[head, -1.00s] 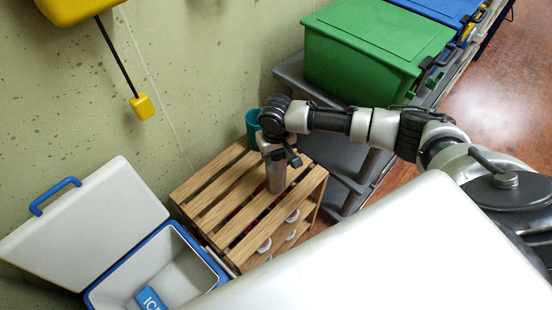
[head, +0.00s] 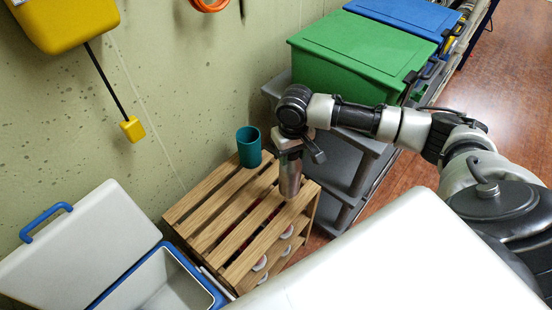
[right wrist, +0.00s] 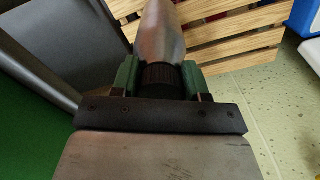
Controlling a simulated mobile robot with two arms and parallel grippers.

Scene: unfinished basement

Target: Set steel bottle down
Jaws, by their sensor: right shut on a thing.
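The steel bottle (head: 290,178) is a slim silver cylinder over the right end of the slatted wooden crate (head: 213,217). My right gripper (head: 289,150) is shut on its upper end from above. In the right wrist view the fingers (right wrist: 160,80) close around the dark cap, and the bottle's steel body (right wrist: 163,35) extends beyond them toward the slats. The bottle looks about upright. I cannot tell whether its base touches the slats or hangs just above them. My left gripper is not in view.
A teal cup (head: 249,147) stands on the crate's back corner, left of the bottle. Bare slats lie to the front left. An open cooler (head: 176,283) is at the left. A grey shelf (head: 352,165) and green bin (head: 352,58) stand behind and to the right.

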